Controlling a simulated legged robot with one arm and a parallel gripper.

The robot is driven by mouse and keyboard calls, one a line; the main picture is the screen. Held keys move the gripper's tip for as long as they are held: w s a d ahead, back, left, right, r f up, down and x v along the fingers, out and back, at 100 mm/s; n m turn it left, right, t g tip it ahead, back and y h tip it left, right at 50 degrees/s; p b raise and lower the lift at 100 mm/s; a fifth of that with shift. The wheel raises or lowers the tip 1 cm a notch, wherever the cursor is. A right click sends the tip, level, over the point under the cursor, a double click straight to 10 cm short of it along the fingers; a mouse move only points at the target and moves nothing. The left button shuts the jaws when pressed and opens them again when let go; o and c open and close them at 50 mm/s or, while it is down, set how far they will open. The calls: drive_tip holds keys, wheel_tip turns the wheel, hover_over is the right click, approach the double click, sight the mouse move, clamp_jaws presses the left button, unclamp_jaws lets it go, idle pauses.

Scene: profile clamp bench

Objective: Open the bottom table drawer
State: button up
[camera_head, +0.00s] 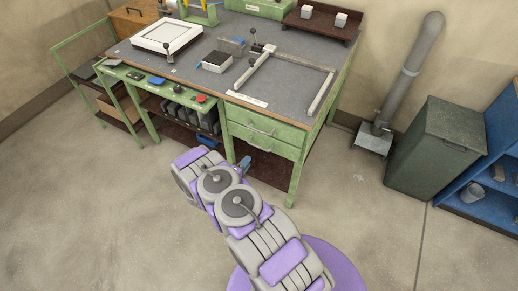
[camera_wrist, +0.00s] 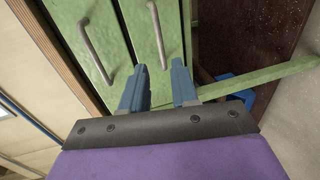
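The green bench has two drawers stacked at its right side, and both look shut. The bottom drawer (camera_head: 285,150) has a curved metal handle (camera_head: 261,149). In the wrist view the picture is turned, so the bottom drawer's handle (camera_wrist: 155,28) is the right one and the top drawer's handle (camera_wrist: 92,45) the left one. My gripper (camera_wrist: 158,67) is open, its two blue fingers apart. The lower end of the bottom handle lies in line with the gap between the fingers; I cannot tell whether they touch it. In the head view my gripper (camera_head: 243,163) is just in front of the bottom drawer.
A dark lower shelf (camera_head: 268,170) lies under the drawers, with a green bench leg (camera_head: 294,185) at right. A green bin (camera_head: 437,145) and blue shelving (camera_head: 497,170) stand further right. The floor in front of the bench is clear.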

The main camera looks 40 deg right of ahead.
sight(259, 147)
drive_tip(key=b+x, duration=0.3)
drive_tip(key=x, duration=1)
drive_tip(key=shift+d, duration=0.1)
drive_tip(key=shift+c, duration=0.3)
clamp_jaws()
